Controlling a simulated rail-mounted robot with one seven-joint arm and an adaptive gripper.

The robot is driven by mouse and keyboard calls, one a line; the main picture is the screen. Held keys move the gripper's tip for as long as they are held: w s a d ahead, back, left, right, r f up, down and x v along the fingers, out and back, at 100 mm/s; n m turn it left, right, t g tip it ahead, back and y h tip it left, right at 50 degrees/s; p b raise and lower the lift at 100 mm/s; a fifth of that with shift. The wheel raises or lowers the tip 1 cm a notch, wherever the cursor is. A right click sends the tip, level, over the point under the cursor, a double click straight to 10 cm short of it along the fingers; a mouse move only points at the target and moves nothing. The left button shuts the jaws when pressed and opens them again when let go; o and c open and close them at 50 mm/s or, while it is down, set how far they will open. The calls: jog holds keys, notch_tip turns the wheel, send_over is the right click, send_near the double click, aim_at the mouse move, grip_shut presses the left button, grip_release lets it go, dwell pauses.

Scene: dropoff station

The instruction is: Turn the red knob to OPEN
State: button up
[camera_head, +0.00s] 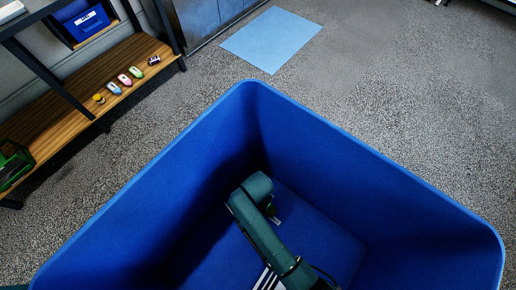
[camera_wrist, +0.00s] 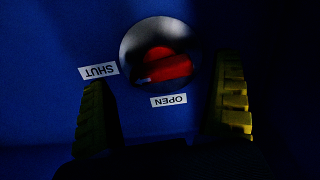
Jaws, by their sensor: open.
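The red knob (camera_wrist: 172,69) shows in the wrist view, on a round grey dial plate (camera_wrist: 132,48) set in a dark blue surface. Its bar lies nearly level, tilted slightly. I cannot tell which end is the pointer. A white OPEN label (camera_wrist: 169,100), upside down in the picture, is just below the dial. A white SHUT label (camera_wrist: 98,71) is to its left. My gripper (camera_wrist: 163,78) is open, with one yellow-ridged finger on each side of the dial; the knob lies between them, with gaps visible. In the head view the knob is hidden.
My arm reaches down into a deep blue bin (camera_head: 375,170) with high walls on the sides in view. A wooden shelf (camera_head: 60,105) with small colored items stands at left. A light blue mat (camera_head: 271,39) lies on the open grey floor (camera_head: 400,75).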

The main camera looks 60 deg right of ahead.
jog(key=shift+f, duration=0.75)
jog(key=shift+c, duration=0.3)
jog(key=c, duration=1.1)
jog(key=shift+r, duration=0.1)
